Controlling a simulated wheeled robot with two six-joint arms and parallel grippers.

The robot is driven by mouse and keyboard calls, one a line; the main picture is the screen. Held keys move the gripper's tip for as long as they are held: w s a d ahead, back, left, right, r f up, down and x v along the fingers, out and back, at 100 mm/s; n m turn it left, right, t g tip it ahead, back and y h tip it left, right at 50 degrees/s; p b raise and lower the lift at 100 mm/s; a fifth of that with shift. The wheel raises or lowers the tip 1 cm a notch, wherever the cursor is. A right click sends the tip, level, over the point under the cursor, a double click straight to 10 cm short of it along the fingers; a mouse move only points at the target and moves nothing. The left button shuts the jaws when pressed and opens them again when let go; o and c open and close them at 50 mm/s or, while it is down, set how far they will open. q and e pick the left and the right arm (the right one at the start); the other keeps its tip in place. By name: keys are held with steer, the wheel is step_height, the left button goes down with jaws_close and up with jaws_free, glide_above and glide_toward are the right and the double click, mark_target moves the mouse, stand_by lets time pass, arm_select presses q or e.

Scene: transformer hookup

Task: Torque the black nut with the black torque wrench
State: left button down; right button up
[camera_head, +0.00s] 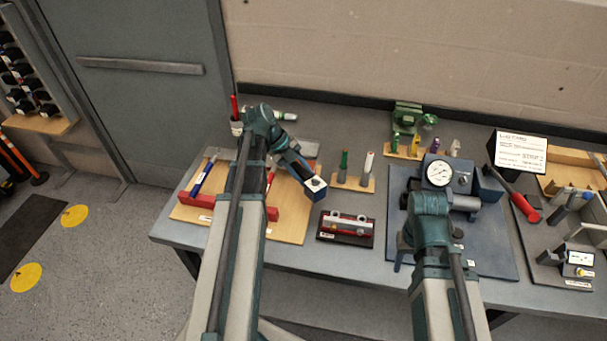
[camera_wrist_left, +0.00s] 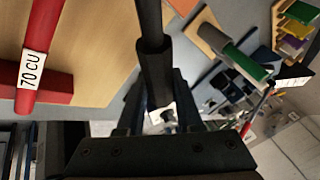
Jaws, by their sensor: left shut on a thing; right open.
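My left gripper (camera_head: 314,186) is above the right edge of the wooden tool board. In the left wrist view it (camera_wrist_left: 158,118) is shut on a black rod-shaped handle (camera_wrist_left: 151,60), which looks like the black torque wrench. The handle runs out of the top of that view. The wrench cannot be made out clearly in the head view. My right arm (camera_head: 432,205) reaches over the blue mat; its gripper is mostly hidden by the arm and is open. I cannot pick out the black nut in either view.
The wooden board (camera_head: 290,226) carries a red rack (camera_head: 198,199); a red tool (camera_wrist_left: 32,55) labelled "70 CU" rests there. A red-and-grey block (camera_head: 346,224) and coloured cylinders stand right of it. A gauge (camera_head: 439,173) stands behind my right arm. A lug card (camera_head: 521,153) and fixtures are further right.

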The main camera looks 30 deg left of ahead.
arm_select(q)
steer(key=shift+r+p, duration=1.85)
steer(key=shift+r, duration=0.2)
steer(key=shift+f, duration=0.15)
